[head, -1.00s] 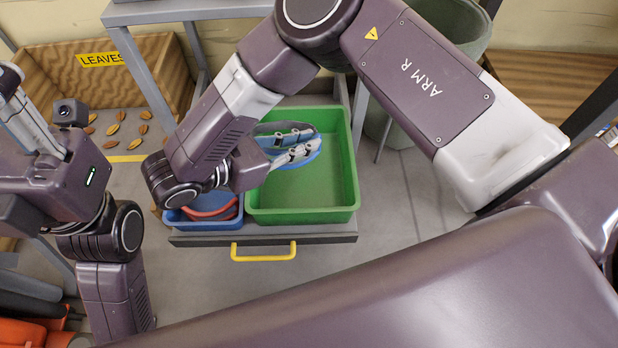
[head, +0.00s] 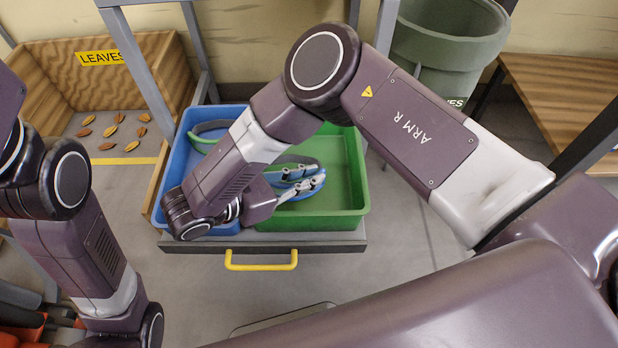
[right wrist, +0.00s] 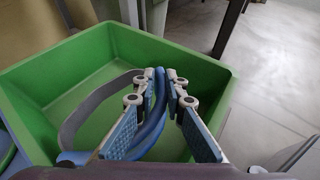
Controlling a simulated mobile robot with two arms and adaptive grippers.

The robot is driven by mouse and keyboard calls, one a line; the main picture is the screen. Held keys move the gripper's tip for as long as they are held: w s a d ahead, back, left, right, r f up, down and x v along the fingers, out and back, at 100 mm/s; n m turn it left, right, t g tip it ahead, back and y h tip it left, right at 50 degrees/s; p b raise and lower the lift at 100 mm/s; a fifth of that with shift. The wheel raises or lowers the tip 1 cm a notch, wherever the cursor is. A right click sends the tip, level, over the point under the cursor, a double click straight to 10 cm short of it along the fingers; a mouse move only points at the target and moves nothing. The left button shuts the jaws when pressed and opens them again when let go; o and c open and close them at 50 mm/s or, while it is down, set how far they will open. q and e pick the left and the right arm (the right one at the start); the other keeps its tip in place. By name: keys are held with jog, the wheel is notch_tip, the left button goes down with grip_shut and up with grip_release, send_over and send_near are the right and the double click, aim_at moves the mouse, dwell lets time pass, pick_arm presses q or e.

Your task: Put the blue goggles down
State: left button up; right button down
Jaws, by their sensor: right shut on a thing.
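The blue goggles (right wrist: 157,105) are pinched between the pads of my right gripper (right wrist: 155,80). Their grey strap (right wrist: 82,112) loops out to the left in the right wrist view. In the head view the goggles (head: 290,173) and the right gripper (head: 312,182) are over the inside of the green tray (head: 361,185), partly hidden by my right arm. I cannot tell whether the goggles touch the tray floor. Only links of my left arm show at the left; its gripper is out of view.
A blue tray (head: 172,165) stands beside the green tray at left, with a green-banded item (head: 198,128) at its back. Both sit in a drawer with a yellow handle (head: 262,266). A wooden leaves bin (head: 45,95) is at left, a green bucket (head: 450,45) behind. The green tray's right part is empty.

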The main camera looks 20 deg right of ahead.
jog(key=shift+f, duration=0.55)
jog(key=c, duration=2)
grip_release()
jog(key=shift+o, duration=0.2)
